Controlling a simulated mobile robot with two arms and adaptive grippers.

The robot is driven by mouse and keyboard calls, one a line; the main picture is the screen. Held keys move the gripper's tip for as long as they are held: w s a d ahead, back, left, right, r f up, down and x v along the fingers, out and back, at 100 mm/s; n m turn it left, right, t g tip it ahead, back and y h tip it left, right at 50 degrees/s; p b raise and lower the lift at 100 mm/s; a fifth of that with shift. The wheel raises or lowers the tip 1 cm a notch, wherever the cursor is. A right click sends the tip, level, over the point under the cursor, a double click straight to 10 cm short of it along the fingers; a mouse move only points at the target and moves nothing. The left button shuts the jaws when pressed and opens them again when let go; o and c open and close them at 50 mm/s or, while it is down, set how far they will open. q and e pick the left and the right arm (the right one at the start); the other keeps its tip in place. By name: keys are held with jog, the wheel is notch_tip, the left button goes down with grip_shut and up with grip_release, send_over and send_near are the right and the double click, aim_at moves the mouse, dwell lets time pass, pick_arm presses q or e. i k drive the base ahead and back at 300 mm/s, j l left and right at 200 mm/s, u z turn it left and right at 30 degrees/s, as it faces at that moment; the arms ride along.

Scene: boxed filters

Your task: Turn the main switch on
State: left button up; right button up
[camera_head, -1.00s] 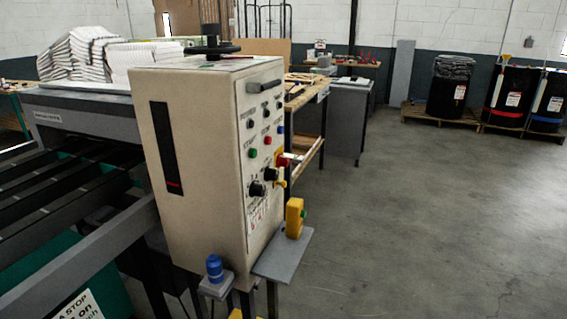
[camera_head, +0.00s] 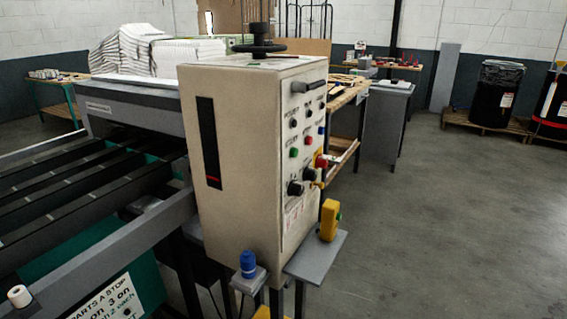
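A beige control cabinet (camera_head: 240,150) stands in the middle of the head view, with its control panel on the right-hand face, seen at a steep angle. A red knob with yellow behind it (camera_head: 321,161) sticks out from the panel's right edge; it looks like a main switch, but its setting is too small to tell. Black knobs (camera_head: 295,188), a green button (camera_head: 294,153), a red button and a blue button sit near it. The panel lettering is not readable. Neither of my grippers is in view.
A yellow box with a green button (camera_head: 329,220) stands on a grey shelf (camera_head: 316,257) below the panel. A blue-topped post (camera_head: 248,264) stands at front. A slatted conveyor (camera_head: 90,200) is on the left. The floor (camera_head: 450,220) to the right is clear.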

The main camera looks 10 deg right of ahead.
aim_at(320, 162)
jog(key=i+l+u, duration=0.15)
jog(key=l+u, duration=0.25)
jog(key=i+l+u, duration=0.1)
jog(key=l+u, duration=0.15)
jog(key=u, duration=0.15)
jog(key=l+u, duration=0.4)
